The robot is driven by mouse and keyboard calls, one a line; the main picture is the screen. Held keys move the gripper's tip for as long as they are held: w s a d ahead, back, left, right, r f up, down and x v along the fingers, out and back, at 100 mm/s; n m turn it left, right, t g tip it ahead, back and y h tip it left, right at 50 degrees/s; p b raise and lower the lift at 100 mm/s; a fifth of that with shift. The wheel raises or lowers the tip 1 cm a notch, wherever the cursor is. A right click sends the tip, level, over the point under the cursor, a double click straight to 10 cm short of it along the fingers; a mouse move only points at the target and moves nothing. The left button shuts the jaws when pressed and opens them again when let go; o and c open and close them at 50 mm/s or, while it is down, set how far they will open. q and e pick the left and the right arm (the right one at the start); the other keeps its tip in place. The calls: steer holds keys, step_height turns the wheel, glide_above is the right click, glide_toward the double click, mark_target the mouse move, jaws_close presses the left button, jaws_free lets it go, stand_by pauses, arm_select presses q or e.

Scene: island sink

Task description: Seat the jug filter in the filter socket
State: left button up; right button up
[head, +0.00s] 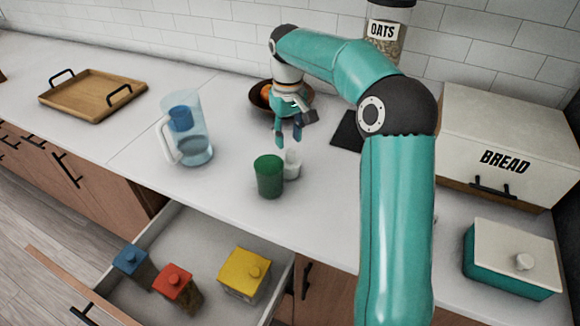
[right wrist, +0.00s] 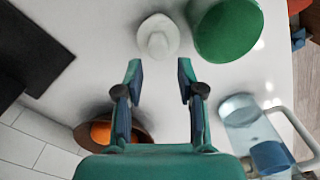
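The jug filter appears to be the small white piece (head: 293,163) on the counter, just behind and right of a green cup that partly hides it. It also shows in the right wrist view (right wrist: 158,38), with a knob-like top. The clear jug (head: 195,148) stands to the left, with a blue insert (head: 180,118) in its upper part, which looks like the filter socket. The jug also shows in the right wrist view (right wrist: 243,110). My right gripper (head: 289,143) is open and empty, pointing down above the filter, fingers apart and not touching it. My left gripper is not in view.
The green cup (head: 269,177) stands close beside the filter. A fruit bowl (head: 305,102) is behind the gripper, and a dark mat (head: 347,131) lies right. An open drawer (head: 215,235) with coloured-lidded jars is in front. A wooden tray (head: 90,97) lies far left.

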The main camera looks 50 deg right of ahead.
mark_target(290, 151)
steer(key=f, duration=0.4)
steer(key=shift+s+f, duration=0.25)
steer(key=shift+s, duration=0.1)
steer(key=shift+f, duration=0.5)
jaws_close()
